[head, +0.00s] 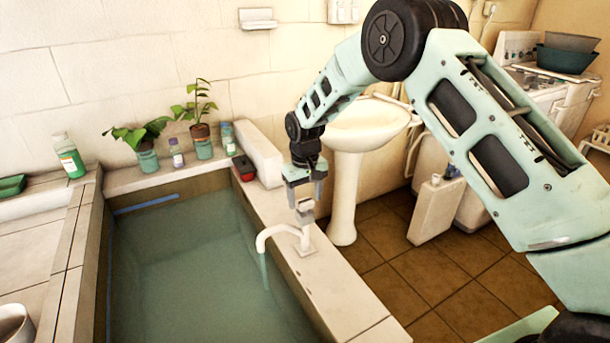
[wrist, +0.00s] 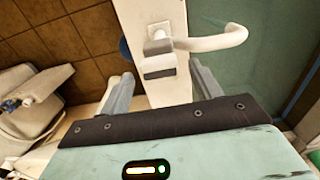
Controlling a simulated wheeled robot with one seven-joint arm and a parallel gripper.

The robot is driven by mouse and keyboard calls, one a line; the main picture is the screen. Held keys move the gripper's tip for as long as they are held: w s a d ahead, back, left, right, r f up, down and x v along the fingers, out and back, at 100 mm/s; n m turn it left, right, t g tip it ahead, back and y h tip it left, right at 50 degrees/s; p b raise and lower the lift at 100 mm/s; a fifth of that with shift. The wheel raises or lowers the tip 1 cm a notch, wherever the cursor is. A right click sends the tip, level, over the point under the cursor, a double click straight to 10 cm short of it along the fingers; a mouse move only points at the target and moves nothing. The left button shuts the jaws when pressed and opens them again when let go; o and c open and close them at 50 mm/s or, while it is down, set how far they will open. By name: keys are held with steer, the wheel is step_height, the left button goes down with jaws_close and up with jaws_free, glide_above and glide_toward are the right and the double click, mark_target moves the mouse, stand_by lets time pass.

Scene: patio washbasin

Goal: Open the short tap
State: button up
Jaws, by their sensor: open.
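The short tap (head: 272,233) is white and stands on the pale ledge along the right side of the water basin. Its curved spout points left over the water. Its blocky handle (head: 305,210) is on top and also shows in the wrist view (wrist: 158,66). My gripper (head: 305,192) is open and points down just above the handle. In the wrist view its two grey fingers (wrist: 162,72) stand either side of the handle, with gaps on both sides. A pale streak shows below the spout; I cannot tell whether it is running water or a reflection.
The basin (head: 190,270) holds greenish water. A white pedestal washbasin (head: 345,190) stands behind my gripper. Brown tiled floor (head: 430,290) lies to the right.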

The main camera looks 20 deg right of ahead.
mark_target(305, 201)
step_height(305, 201, up, 17)
steer(key=b, duration=0.2)
steer(key=shift+f, duration=0.1)
steer(key=s+a+n, duration=0.1)
steer(key=s+a, duration=0.2)
steer(key=s, duration=0.3)
steer(key=s+a+r+n+y, duration=0.1)
steer(key=s+a, duration=0.2)
steer(key=s, duration=0.4)
steer(key=s+a+n, duration=0.1)
steer(key=s+a, duration=0.2)
steer(key=s, duration=0.3)
steer(key=s+d+f+n, duration=0.1)
steer(key=s+f, duration=0.1)
steer(key=s, duration=0.9)
steer(key=s+d+f+n, duration=0.1)
steer(key=s+f, duration=0.1)
steer(key=s, duration=0.9)
steer(key=shift+d, duration=0.35)
